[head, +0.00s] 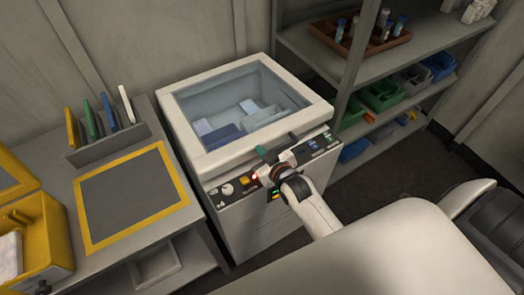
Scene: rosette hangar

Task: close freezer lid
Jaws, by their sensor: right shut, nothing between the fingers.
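The freezer (250,225) is a pale cabinet with a control panel of knobs and coloured buttons along its front. Its lid (183,128) has a thick white frame around a clear window, with pale and blue packs visible beneath. The lid lies flat or nearly flat on the cabinet; I cannot tell whether a thin gap is left under its front edge. My right gripper (277,156) is shut and empty at the middle of the lid's front edge, in front of the control panel and hiding part of it. Contact with the lid is unclear. My left gripper is out of view.
A grey bench with a yellow-bordered mat (82,205), a rack of coloured panels (107,143) and a yellow bin (55,235) stands at left. Shelves with a vial tray (378,50) and coloured bins (380,97) stand close at right. Dark floor (385,170) shows between.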

